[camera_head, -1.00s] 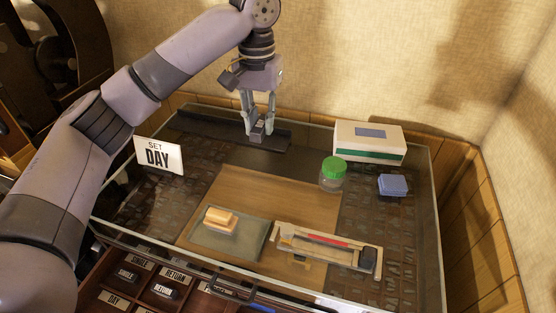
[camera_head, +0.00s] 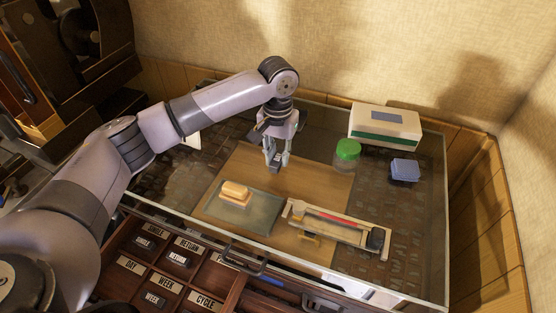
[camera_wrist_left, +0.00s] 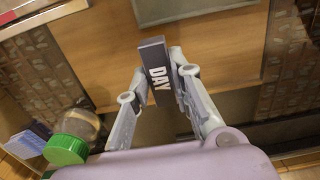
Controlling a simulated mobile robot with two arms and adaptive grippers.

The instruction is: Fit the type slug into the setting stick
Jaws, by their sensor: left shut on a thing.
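The type slug, a dark block with DAY in white letters (camera_wrist_left: 157,72), is held between the fingertips of my left gripper (camera_head: 275,164). In the left wrist view the fingers close on its two sides. The gripper points down above the rear part of the wooden board, apart from the setting stick. The setting stick (camera_head: 318,217), a pale long frame with a red strip and a dark block at its right end, lies on the board's front right. Part of a frame shows at the top left of the left wrist view. My right gripper is not in view.
A green-lidded jar (camera_head: 347,150), a blue block (camera_head: 405,170) and a white-green box (camera_head: 385,127) stand at the right and back. A grey pad (camera_head: 258,216) bears a tan block (camera_head: 235,192). Labelled drawer compartments (camera_head: 170,275) are in front. My arm covers most of the sign.

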